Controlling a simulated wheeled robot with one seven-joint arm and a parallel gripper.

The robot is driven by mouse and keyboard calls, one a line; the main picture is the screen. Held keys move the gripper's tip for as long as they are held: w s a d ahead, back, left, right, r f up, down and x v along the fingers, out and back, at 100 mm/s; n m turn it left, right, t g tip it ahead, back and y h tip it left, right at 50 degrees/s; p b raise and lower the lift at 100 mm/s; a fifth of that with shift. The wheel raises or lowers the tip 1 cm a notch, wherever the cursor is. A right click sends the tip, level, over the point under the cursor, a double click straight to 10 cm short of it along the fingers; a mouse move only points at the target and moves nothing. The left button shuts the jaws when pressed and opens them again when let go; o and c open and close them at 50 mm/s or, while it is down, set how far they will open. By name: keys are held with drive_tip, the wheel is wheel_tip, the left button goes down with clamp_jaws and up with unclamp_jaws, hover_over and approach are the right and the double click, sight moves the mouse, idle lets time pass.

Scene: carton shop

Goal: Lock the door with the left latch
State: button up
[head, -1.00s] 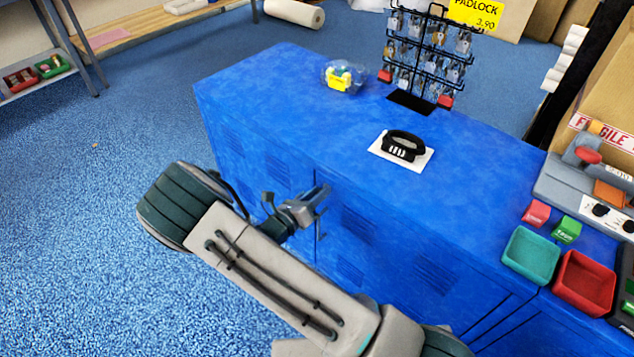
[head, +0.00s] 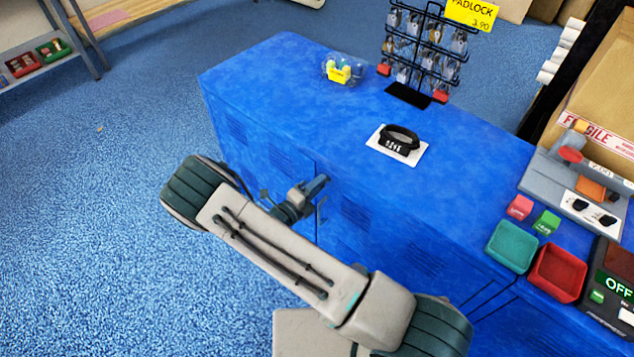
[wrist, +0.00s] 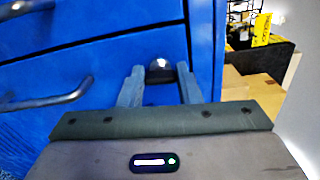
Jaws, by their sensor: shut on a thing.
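The blue cabinet (head: 285,95) has doors with vent slots on its front face. My gripper (head: 318,188) is at this front, beside a vertical door seam just below the top edge. In the wrist view my gripper (wrist: 159,86) has its two fingers on either side of a small dark latch (wrist: 160,70) on the blue front. It is shut on that latch. The latch is hidden by my gripper in the head view, and its lower part is hard to make out. A metal door handle (wrist: 50,98) shows left of the fingers.
On the cabinet top stand a padlock rack (head: 425,50), a black ring-shaped object on a white card (head: 420,154), and a clear bowl with a yellow tag (head: 340,75). Green (head: 511,246) and red (head: 557,272) trays sit at the right. Blue floor left of the cabinet is clear.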

drive_tip(key=shift+n, duration=0.6)
drive_tip(key=o, duration=1)
drive_tip(key=v, duration=1.4)
